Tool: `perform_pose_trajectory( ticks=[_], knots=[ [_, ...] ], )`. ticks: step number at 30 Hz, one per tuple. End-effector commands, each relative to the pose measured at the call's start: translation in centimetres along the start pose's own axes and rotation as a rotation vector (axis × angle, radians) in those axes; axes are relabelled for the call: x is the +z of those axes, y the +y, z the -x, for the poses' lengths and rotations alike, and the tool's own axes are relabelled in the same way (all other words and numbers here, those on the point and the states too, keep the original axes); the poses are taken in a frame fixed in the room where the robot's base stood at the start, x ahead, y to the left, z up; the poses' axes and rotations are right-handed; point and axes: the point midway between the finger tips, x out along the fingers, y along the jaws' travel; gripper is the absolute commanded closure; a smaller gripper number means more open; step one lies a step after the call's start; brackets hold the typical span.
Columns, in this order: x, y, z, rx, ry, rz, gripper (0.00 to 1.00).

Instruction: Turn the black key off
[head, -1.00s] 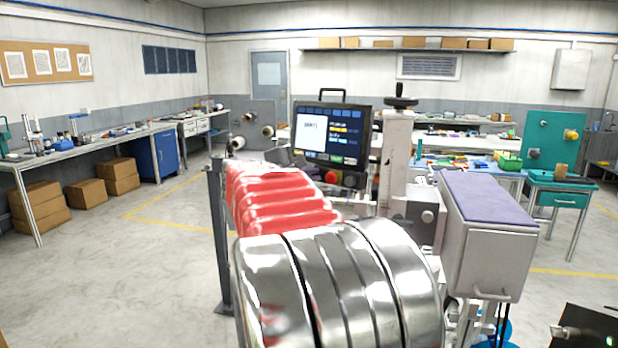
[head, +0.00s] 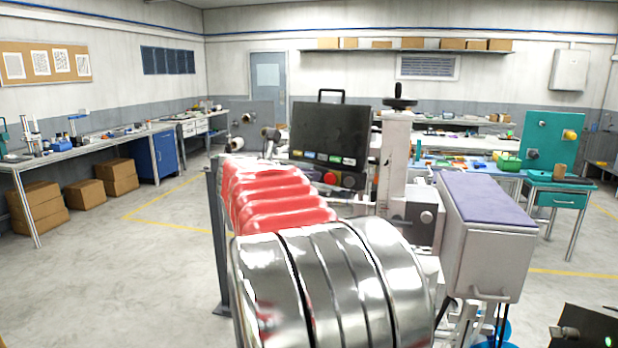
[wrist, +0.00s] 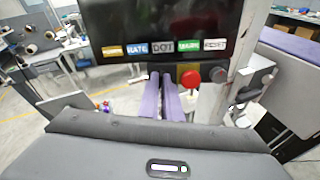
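The control panel's screen (head: 330,128) is dark in the head view; it also shows dark in the wrist view (wrist: 160,22). A row of coloured labels is still visible under it. Below sits a red button (head: 330,177), with a round dark knob (head: 348,180) to its right; the knob also shows in the wrist view (wrist: 218,74). I cannot tell whether that knob is the black key. My gripper (wrist: 161,76) has two purple fingers close together with a narrow gap, their tips at the panel's lower edge, left of the red button. Anything between the tips is hidden.
A grey box with a purple top (head: 487,196) stands right of the panel. A post with a black handwheel (head: 400,103) rises beside the panel. A bench (head: 90,148) runs along the left, with open floor in front.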

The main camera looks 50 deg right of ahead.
Motion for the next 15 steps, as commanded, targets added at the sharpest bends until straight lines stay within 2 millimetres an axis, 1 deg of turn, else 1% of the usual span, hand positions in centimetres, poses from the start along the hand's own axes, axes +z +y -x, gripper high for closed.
perform_pose_trajectory(
  ticks=[1, 7, 15],
  knots=[
    [0.45, -0.17, 0.02, -0.006, -0.007, 0.031, 1.00],
    [0.41, -0.20, 0.01, -0.013, -0.006, 0.152, 1.00],
    [0.35, -0.24, 0.01, -0.018, -0.005, 0.224, 1.00]
  ],
)
